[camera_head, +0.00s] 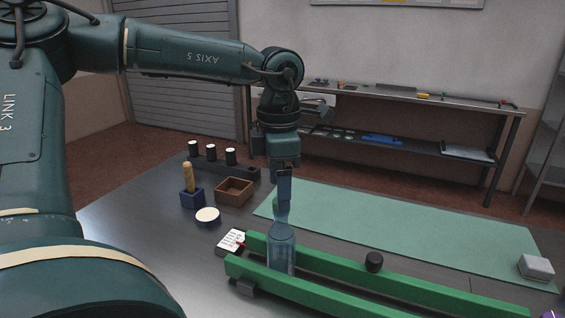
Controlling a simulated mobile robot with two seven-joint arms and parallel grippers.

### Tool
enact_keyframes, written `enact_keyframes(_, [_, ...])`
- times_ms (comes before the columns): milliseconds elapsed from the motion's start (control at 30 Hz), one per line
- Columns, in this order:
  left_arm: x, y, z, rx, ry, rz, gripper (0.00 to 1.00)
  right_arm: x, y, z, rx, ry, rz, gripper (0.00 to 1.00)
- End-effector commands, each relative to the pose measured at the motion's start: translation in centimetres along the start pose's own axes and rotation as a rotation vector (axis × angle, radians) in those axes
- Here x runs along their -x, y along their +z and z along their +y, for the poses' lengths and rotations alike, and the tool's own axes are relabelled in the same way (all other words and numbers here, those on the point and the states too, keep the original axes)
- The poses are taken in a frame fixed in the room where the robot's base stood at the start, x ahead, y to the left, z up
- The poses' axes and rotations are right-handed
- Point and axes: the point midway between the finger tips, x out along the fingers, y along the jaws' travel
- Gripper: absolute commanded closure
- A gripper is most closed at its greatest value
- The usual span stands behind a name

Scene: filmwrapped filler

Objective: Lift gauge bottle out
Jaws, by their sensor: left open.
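The gauge bottle, a translucent blue bottle (281,252), stands upright between two green rails at their left end. The near rail hides its base. My left gripper (284,192) comes down from above, pointing at the table, with its fingers at the bottle's narrow neck. It is open. One finger shows in front of the top of the neck and hides part of it; I cannot tell whether it touches. My right gripper is out of view.
The green rails (345,272) run to the right, with a black knob (374,262) on the far one. A green mat (420,228) lies behind. A notepad (231,241), white-topped round dish (208,216), brown box (234,191) and blue holder (192,197) stand left.

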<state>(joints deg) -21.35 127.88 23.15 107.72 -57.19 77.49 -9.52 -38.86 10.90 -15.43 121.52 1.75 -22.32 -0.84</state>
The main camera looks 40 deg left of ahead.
Motion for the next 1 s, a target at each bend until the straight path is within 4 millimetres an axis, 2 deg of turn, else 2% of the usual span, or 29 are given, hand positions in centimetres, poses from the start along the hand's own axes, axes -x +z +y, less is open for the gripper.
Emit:
enact_keyframes(200, [-4.5,-0.1,-0.1,0.0,-0.006,0.003,0.27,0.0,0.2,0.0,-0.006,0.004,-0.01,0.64])
enact_keyframes(433, [-7.8,-0.1,-0.1,0.002,-0.005,0.001,0.27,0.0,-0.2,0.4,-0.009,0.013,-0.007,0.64])
enact_keyframes(633, [-8.9,0.0,-0.1,0.002,-0.003,-0.001,0.27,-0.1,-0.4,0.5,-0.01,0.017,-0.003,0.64])
enact_keyframes(900, [-9.0,0.0,-0.1,0.002,-0.003,-0.002,0.27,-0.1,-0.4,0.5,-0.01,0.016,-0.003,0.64])
enact_keyframes(1000, [-9.0,0.0,-0.1,0.002,-0.003,-0.002,0.35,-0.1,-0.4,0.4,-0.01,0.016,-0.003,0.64])
